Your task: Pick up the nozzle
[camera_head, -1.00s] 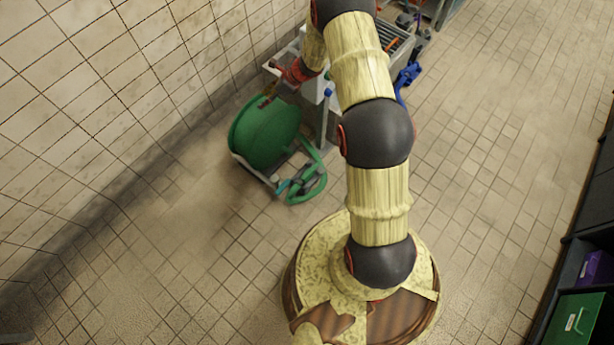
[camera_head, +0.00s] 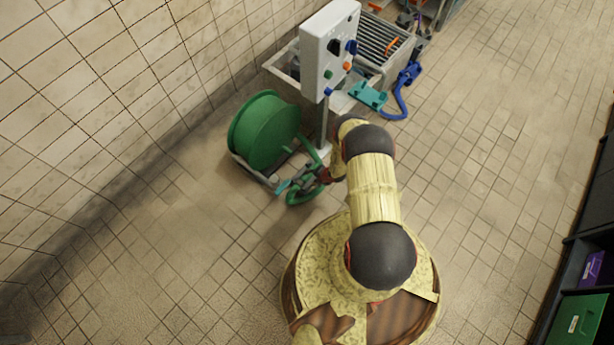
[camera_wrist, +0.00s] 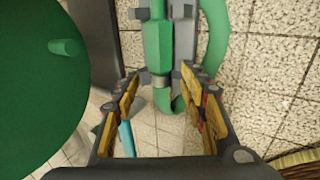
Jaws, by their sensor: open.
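The green hose reel (camera_head: 265,130) stands on the floor near the wall, with a looped green hose (camera_head: 306,194) at its front. A small teal-tipped piece (camera_head: 283,186) lies beside the loop. In the wrist view, a green and grey fitting (camera_wrist: 158,45), which looks like the nozzle, sits between and just beyond my fingertips. A curved green hose end (camera_wrist: 172,106) shows below it. A thin teal piece (camera_wrist: 126,138) shows by the left finger. My gripper (camera_wrist: 162,84) is open and empty, its fingers on either side of the fitting's lower end. Contact cannot be told.
A grey control box (camera_head: 328,50) on a post stands behind the reel, close to my arm. A grated sink (camera_head: 375,42) with a blue hose (camera_head: 402,95) is behind it. Dark shelves with a green box (camera_head: 575,322) are at the right. Floor between is clear.

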